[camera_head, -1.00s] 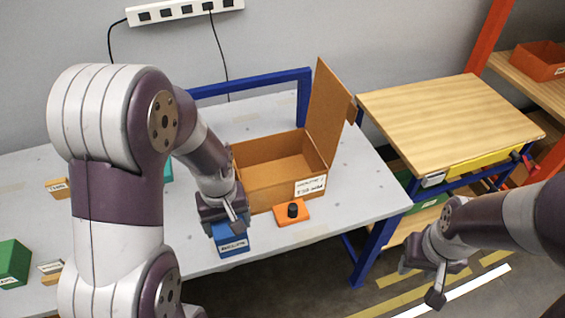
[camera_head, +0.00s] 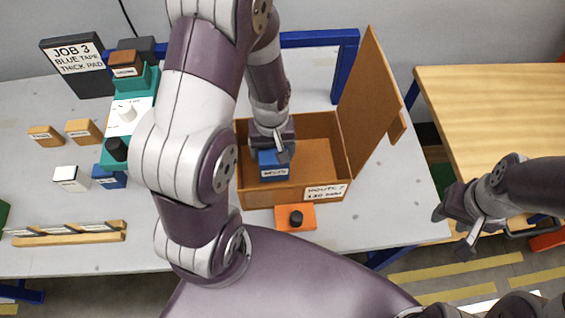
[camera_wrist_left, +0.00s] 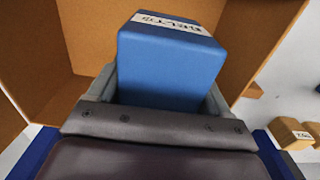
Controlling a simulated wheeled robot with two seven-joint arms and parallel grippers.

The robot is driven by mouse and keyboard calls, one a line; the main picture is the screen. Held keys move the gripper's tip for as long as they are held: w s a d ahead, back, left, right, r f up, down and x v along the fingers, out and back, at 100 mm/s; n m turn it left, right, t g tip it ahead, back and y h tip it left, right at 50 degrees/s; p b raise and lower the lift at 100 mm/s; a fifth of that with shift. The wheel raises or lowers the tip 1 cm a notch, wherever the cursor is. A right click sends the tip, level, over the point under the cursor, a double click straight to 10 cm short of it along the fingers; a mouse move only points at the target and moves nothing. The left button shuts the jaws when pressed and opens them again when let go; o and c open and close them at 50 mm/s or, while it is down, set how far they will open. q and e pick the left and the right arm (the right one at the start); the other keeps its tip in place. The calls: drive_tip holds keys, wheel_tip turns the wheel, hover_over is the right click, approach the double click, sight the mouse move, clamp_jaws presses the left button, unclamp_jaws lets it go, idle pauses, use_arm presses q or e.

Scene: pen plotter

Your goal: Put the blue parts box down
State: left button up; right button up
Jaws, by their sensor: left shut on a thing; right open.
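The blue parts box (camera_head: 272,168) has a white label on its front face. My left gripper (camera_head: 272,149) is shut on it from above. Both are within the outline of the open brown cardboard box (camera_head: 315,130), between its walls in the head view. Whether the blue box touches the carton floor, I cannot tell. In the left wrist view the blue box (camera_wrist_left: 172,60) sits between my fingers, its label reading "BELTS", with carton walls around it. My right gripper (camera_head: 462,228) is open and empty, to the right of the table edge.
The carton's tall flap (camera_head: 368,105) stands up at its right. An orange block with a black knob (camera_head: 296,218) lies before the carton. A teal device (camera_head: 130,115), a "JOB 3" sign (camera_head: 75,65) and small boxes stand at left. A wooden bench (camera_head: 490,110) is at right.

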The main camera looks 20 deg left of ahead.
use_arm(q)
wheel_tip(320, 180, down, 6)
drive_tip(key=shift+w+r, duration=0.1)
drive_tip(key=o, duration=1.1)
drive_tip(key=shift+o, duration=0.2)
wheel_tip(320, 180, up, 12)
drive_tip(key=shift+f+p, duration=0.25)
drive_tip(key=shift+p, duration=0.05)
drive_tip(key=s+d+r+m, duration=0.1)
drive_tip(key=m, duration=0.1)
drive_tip(key=s+d+r+m+t, duration=0.1)
drive_tip(key=r+m, duration=0.1)
drive_tip(key=s+d+r+m, duration=0.1)
drive_tip(key=m, duration=0.1)
drive_tip(key=shift+s+r+m, duration=0.3)
drive_tip(key=shift+s, duration=0.1)
